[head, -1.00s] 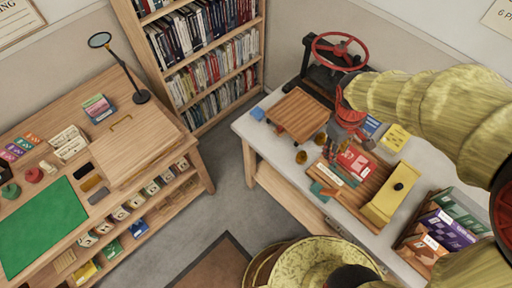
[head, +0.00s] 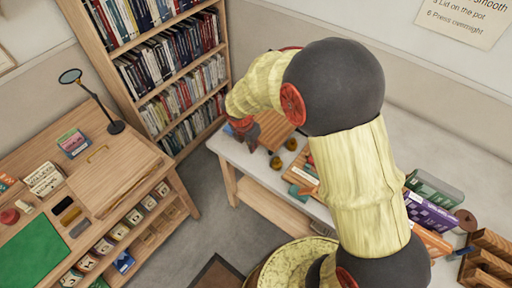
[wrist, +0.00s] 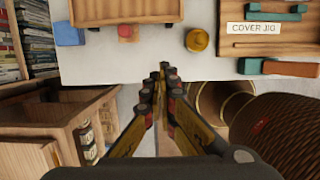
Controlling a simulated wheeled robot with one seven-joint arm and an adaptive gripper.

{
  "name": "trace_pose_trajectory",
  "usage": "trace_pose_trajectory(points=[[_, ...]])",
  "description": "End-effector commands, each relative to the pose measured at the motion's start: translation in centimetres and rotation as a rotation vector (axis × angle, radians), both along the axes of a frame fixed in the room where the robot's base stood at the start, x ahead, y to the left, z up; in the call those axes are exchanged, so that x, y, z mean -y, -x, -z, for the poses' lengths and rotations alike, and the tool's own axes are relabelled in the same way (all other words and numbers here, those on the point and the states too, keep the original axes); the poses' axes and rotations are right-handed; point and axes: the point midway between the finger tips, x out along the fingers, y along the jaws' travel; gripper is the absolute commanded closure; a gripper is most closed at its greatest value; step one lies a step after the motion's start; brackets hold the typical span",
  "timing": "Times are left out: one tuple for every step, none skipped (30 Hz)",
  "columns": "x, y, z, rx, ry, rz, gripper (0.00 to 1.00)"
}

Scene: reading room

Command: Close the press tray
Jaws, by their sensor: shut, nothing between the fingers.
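The wooden press tray (head: 275,130) sticks out over the table top in the head view, partly hidden by my arm. Its front edge (wrist: 90,27) shows at the top left of the wrist view. The press itself is hidden behind my arm. My gripper (head: 240,138) is in front of the tray, near the table's front left corner.
A blue block (wrist: 68,33) lies left of the tray front, and a brass weight (wrist: 197,40) stands to its right. A board with a cover label (wrist: 262,28) is farther right. A bookcase (head: 165,80) stands behind on the left.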

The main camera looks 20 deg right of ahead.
Motion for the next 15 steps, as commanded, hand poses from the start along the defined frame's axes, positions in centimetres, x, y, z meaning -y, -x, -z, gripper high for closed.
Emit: trace_pose_trajectory(points=[[0.2, 0.0, 0.8, -0.003, 0.001, 0.002, 1.0], [0.2, -0.1, 1.3, -0.003, 0.001, 0.002, 1.0], [0.4, -0.1, 1.9, -0.003, 0.0, 0.002, 1.0], [0.5, -0.2, 2.5, -0.003, 0.0, 0.002, 1.0], [0.6, -0.3, 3.1, -0.004, 0.001, 0.002, 1.0], [0.8, -0.4, 3.9, -0.005, 0.001, 0.002, 1.0], [0.9, -0.5, 4.5, -0.005, 0.001, 0.003, 1.0], [1.0, -0.6, 5.1, -0.004, 0.0, 0.004, 1.0], [1.2, -0.7, 5.9, -0.004, 0.0, 0.004, 1.0], [1.3, -0.7, 6.5, -0.004, 0.001, 0.005, 1.0], [1.4, -0.8, 7.0, -0.004, 0.0, 0.005, 1.0], [1.5, -1.0, 7.7, -0.002, 0.0, 0.004, 1.0], [1.7, -1.1, 8.3, -0.002, 0.0, 0.004, 1.0], [1.8, -1.1, 8.9, -0.004, 0.0, 0.004, 1.0], [1.9, -1.2, 9.6, -0.005, 0.001, 0.004, 1.0]])
